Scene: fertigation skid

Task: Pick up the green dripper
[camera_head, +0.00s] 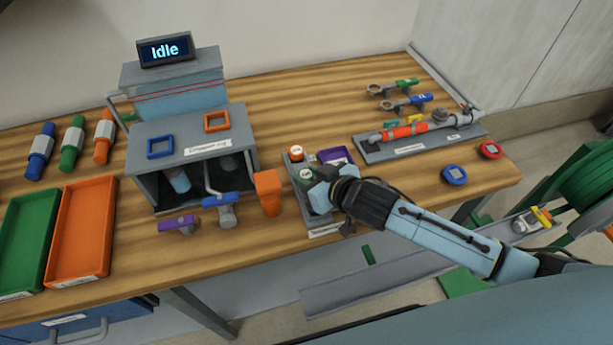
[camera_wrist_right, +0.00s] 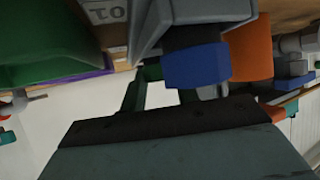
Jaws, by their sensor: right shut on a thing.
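The green dripper (camera_head: 305,174) shows a green body with a pale top in the grey rack (camera_head: 298,190) at the middle of the bench. My right gripper (camera_head: 318,188) is down at the rack, shut on the green dripper, and covers part of it. I cannot tell whether the dripper is lifted clear of the rack. An orange dripper (camera_head: 297,153) with a white top stands just behind it. In the right wrist view a large green surface (camera_wrist_right: 45,40) fills the upper left; I cannot tell what it is. My left gripper is not in view.
A purple bin (camera_head: 335,156) stands behind my right gripper. An orange block (camera_head: 268,190) and a blue-handled valve (camera_head: 222,200) stand left of the rack. A grey station (camera_head: 190,150) is further left. Bare wood lies right of my gripper, before the pipe assembly (camera_head: 410,145).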

